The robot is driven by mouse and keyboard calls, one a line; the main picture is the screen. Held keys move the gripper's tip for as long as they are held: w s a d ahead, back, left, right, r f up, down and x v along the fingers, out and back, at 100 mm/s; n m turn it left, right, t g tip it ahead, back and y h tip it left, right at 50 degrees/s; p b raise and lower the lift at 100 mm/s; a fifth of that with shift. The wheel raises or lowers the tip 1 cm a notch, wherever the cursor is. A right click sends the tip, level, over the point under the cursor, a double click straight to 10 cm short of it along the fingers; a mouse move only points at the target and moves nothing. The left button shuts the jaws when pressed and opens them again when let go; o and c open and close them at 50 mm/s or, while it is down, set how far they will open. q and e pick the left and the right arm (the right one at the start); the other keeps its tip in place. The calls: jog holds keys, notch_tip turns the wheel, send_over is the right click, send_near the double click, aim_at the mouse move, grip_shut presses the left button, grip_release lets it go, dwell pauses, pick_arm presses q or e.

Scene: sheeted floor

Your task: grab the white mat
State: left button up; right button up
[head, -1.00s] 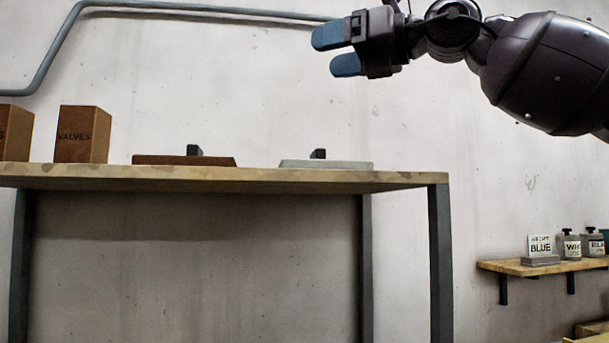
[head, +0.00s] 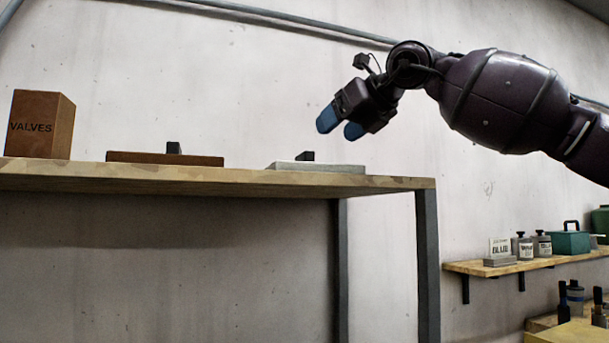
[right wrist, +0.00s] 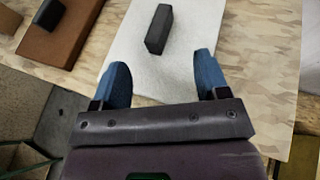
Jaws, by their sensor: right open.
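The white mat (head: 345,168) lies flat near the right end of the wooden table. A dark block-shaped handle (head: 306,156) stands up on it. In the right wrist view the mat (right wrist: 132,62) spreads below my right gripper, with the dark handle (right wrist: 159,30) ahead of the fingertips. My right gripper (head: 338,126) is above the mat and a little right of the handle in the head view. Its blue fingers, also in the right wrist view (right wrist: 160,75), are apart with nothing between them. My left gripper is not in view.
A brown mat (head: 140,159) with a similar dark handle lies left of the white one. A brown VALVES box (head: 40,125) stands at the far left of the table (head: 230,182). A lower wall shelf (head: 465,268) with bottles and a green case is at right.

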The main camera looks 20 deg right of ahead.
aim_at(310, 151)
jog(key=x, duration=0.3)
jog(key=shift+w+a, duration=0.25)
jog(key=x, duration=0.4)
jog(key=shift+w+a+p, duration=0.15)
jog(key=shift+a+p, duration=0.25)
jog(key=shift+w+f, duration=0.2)
jog(key=shift+w, duration=0.15)
jog(key=c, duration=0.9)
grip_shut()
jog(key=shift+s+r, duration=0.1)
